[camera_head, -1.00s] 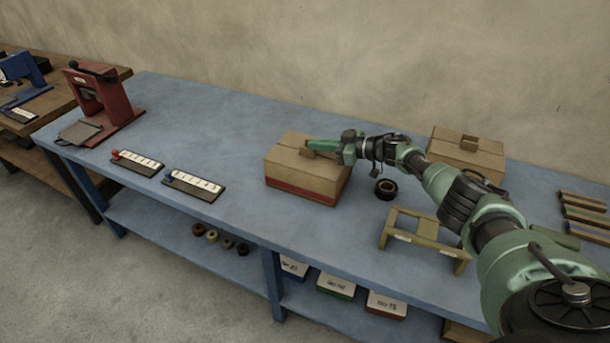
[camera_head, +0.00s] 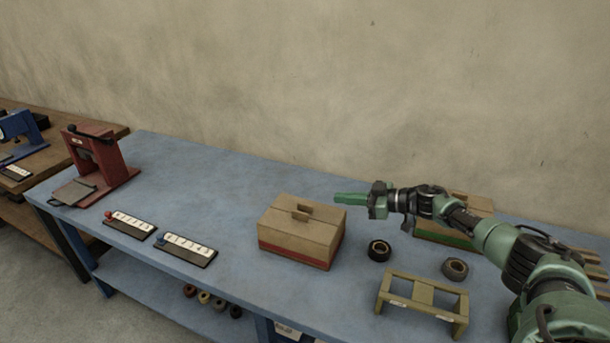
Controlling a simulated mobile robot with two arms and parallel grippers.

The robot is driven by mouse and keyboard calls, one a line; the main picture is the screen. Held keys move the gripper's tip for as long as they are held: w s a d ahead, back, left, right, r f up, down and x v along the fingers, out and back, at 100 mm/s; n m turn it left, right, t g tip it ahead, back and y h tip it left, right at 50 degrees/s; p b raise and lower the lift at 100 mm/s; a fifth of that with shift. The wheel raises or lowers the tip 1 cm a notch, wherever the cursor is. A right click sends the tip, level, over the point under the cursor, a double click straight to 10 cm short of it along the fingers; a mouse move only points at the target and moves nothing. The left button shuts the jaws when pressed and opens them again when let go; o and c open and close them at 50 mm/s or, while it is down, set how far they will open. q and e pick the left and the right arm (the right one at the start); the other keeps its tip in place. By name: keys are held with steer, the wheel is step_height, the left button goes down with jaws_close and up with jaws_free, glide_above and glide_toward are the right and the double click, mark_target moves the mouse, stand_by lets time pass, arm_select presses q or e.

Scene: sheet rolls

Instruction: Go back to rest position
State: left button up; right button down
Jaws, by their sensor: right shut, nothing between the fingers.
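My right gripper (camera_head: 350,199) is green and shut, with nothing between its fingers. It is in the air just above and right of a brown box (camera_head: 292,245) with a red band round its base, apart from it. My right arm comes in from the lower right and partly hides a second brown box (camera_head: 448,238) with a green band. My left gripper is not in view.
The blue table (camera_head: 190,165) holds a red press (camera_head: 100,165), two number strips (camera_head: 130,225) (camera_head: 186,248), two dark rolls (camera_head: 379,250) (camera_head: 455,269) and an olive stand (camera_head: 423,293). The table's middle back is clear. Small rings lie on the shelf below.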

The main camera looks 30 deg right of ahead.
steer(key=s+a+f+m+t+h, duration=0.15)
steer(key=a+f, duration=0.35)
steer(key=a, duration=0.5)
steer(key=s+a+f+m+t+h, duration=0.1)
steer(key=a+f+m+h, duration=0.3)
steer(key=a, duration=0.6)
steer(key=s+a+f+g+h, duration=0.25)
steer(key=s+g, duration=0.35)
steer(key=s, duration=1.2)
steer(key=s+a+f+g+h, duration=0.1)
steer(key=s+a+f+g, duration=0.3)
steer(key=s, duration=1.4)
step_height(320, 180, down, 27)
steer(key=s+d+g+b, duration=0.1)
steer(key=d+g, duration=0.1)
steer(key=g, duration=0.1)
steer(key=s+d+f, duration=0.2)
steer(key=s+f, duration=1.3)
steer(key=s, duration=0.1)
steer(key=shift+s+d+f+g+b, duration=0.2)
steer(key=shift+s+g+b, duration=0.15)
steer(key=shift+b, duration=0.1)
